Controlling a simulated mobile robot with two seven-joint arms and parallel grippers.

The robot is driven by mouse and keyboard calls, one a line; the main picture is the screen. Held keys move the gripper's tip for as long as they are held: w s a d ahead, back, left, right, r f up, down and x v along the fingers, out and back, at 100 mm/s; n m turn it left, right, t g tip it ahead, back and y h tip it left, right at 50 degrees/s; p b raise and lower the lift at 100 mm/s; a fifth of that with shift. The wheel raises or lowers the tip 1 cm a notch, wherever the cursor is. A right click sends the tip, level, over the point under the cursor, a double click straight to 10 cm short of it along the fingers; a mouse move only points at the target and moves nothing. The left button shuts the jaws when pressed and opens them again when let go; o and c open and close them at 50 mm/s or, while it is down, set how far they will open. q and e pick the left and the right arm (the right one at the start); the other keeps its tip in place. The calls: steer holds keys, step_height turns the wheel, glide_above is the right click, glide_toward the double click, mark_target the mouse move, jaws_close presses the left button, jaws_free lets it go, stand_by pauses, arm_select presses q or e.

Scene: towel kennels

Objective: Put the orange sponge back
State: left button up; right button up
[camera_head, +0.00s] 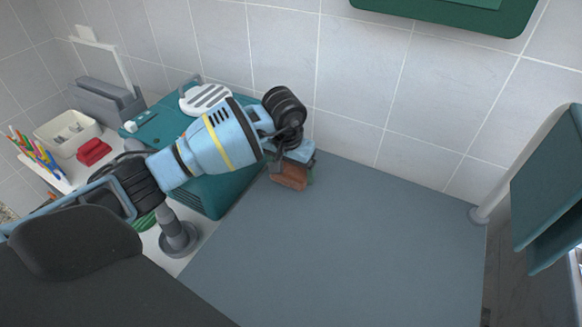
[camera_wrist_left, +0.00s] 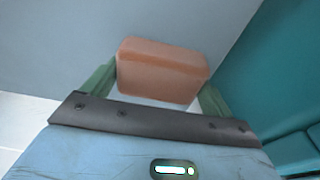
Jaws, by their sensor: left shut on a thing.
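The orange sponge (camera_head: 290,177) is a brownish-orange block at the left gripper's tip, above the back left part of the grey mat in the head view. In the left wrist view the sponge (camera_wrist_left: 162,72) sits between the two green fingers. My left gripper (camera_head: 294,168) is shut on it, and the same gripper (camera_wrist_left: 158,85) fills the lower part of the wrist view. Whether the sponge touches the surface below is unclear. My right gripper is not in view.
A teal box (camera_head: 222,195) with a white slatted dish (camera_head: 205,98) on top stands left of the mat (camera_head: 340,250). Behind my arm are a white bin (camera_head: 68,131), a red cloth (camera_head: 94,152) and colored pens (camera_head: 36,152). Most of the mat is clear.

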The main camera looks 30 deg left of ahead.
mark_target(287, 172)
arm_select(q)
steer(key=shift+f, duration=0.2)
steer(key=o, duration=0.8)
step_height(287, 172, up, 12)
steer(key=s, duration=0.2)
steer(key=shift+r, duration=0.15)
